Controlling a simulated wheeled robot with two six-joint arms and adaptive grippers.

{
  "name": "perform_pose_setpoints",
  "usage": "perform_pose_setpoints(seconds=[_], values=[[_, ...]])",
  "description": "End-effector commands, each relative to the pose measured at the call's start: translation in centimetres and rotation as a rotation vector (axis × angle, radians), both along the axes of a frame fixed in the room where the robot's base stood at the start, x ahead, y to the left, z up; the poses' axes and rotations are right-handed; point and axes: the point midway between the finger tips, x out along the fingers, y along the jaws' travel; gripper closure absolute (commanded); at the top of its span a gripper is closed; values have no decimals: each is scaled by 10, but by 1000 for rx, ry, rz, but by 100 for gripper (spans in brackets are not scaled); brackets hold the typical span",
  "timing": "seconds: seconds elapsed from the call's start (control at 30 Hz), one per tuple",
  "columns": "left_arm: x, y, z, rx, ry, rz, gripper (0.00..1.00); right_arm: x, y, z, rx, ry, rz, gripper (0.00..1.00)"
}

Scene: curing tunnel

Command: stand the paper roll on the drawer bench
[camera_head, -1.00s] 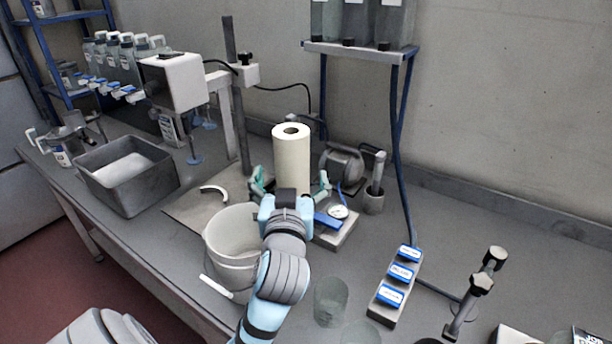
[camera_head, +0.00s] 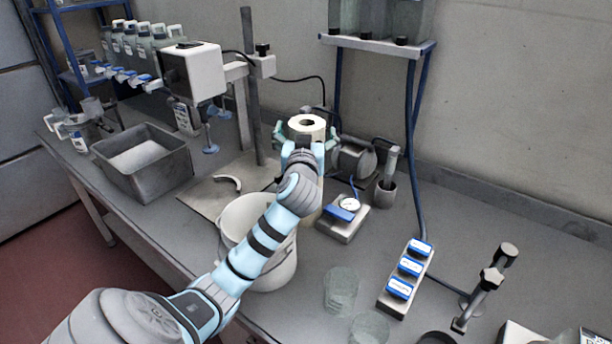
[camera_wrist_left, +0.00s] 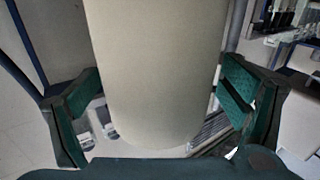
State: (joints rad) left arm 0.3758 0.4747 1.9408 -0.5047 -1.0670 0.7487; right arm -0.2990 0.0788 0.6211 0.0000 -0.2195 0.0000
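The paper roll (camera_head: 307,127) is a white upright cylinder with a dark core hole. It stands on the grey bench behind the white bucket, and my forearm hides much of its lower part. My left gripper (camera_head: 306,136) is around the upper part of the roll, one green finger on each side. In the left wrist view the roll (camera_wrist_left: 158,70) fills the middle between the spread fingers (camera_wrist_left: 162,88). The fingers look open, though contact with the roll is hard to judge. My right gripper is not in view. I cannot identify the drawer bench in these views.
The white bucket (camera_head: 237,215) stands below my left forearm. A gauge block (camera_head: 342,227) and a mortar-like cup (camera_head: 385,195) are right of the roll. A grey tub (camera_head: 150,178) is on the left. Clear beakers (camera_head: 340,290) and a blue-labelled block (camera_head: 405,280) stand in front.

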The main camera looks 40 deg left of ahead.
Motion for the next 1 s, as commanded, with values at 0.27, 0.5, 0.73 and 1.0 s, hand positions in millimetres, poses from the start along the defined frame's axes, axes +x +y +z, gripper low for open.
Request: perform_pose_setpoints(seconds=[0.27, 0.5, 0.73, 1.0], values=[[0, -1, 0, 0, 0, -1, 55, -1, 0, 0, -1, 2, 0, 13], [0, -1, 0, 0, 0, -1, 93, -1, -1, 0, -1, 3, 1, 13], [0, -1, 2, 1, -3, -1, 94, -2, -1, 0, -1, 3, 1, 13], [0, -1, 27, 2, -7, -1, 94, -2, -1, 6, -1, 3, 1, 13]])
